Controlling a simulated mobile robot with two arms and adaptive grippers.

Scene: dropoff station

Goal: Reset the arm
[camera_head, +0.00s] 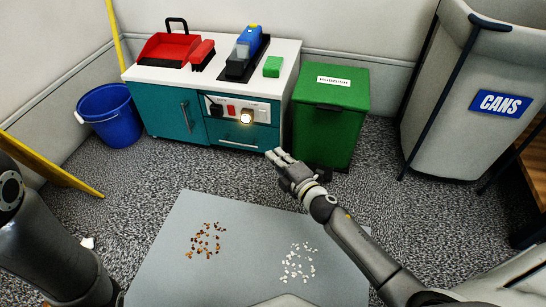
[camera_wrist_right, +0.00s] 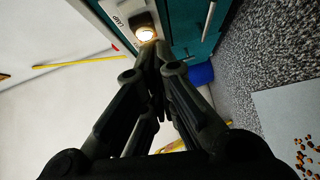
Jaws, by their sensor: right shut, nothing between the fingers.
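My right gripper (camera_head: 280,157) is stretched out over the floor, in front of the teal cabinet. It is shut and empty, and its fingers also show in the right wrist view (camera_wrist_right: 151,52), meeting near the lit lamp. My left arm comes in at the left edge of the head view, bent downward. Its gripper is out of view.
A grey mat (camera_head: 165,260) bears brown bits (camera_head: 205,240) and white bits (camera_head: 298,262). Behind stand a teal cabinet (camera_head: 165,118) with a lit lamp (camera_head: 246,118), a green bin (camera_head: 328,120) and a blue bucket (camera_head: 110,115). A CANS bin (camera_head: 440,120) stands right.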

